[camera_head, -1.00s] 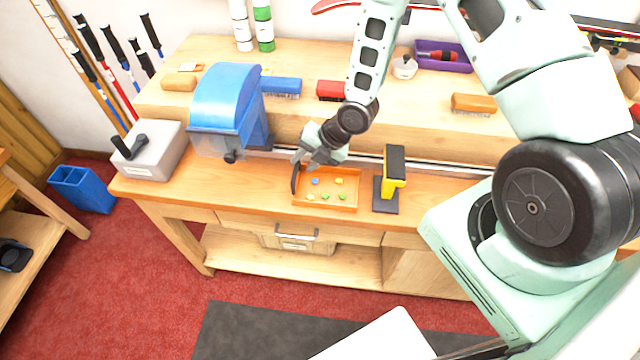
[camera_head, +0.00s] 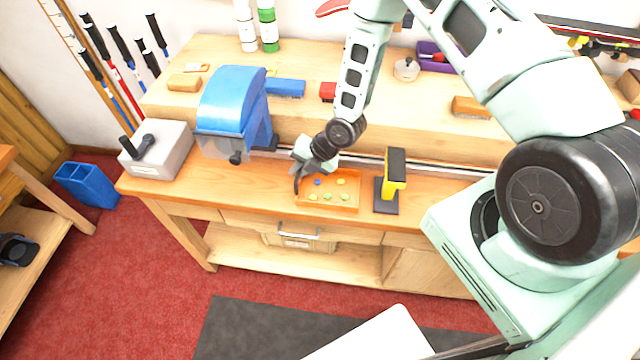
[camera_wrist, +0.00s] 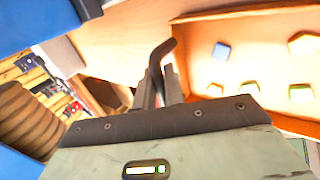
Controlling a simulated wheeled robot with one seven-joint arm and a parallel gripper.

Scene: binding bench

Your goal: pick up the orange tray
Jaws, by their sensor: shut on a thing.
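The orange tray (camera_head: 345,207) is shallow and rectangular, with several small blue, yellow and green pieces in it. It is at the front of the bench top in the head view, and whether it touches the wood cannot be told. My gripper (camera_head: 298,184) is at the tray's left wall, its fingers pointing down. In the wrist view my gripper (camera_wrist: 162,75) has its fingers close together at the wall of the tray (camera_wrist: 215,17). The exact contact is partly hidden by the fingers.
A yellow and black tool on a stand (camera_head: 392,182) is close to the tray's right side. A blue machine (camera_head: 232,105) and a grey box (camera_head: 157,152) stand to the left. A raised shelf (camera_head: 300,122) runs behind. Bench room is free left of the tray.

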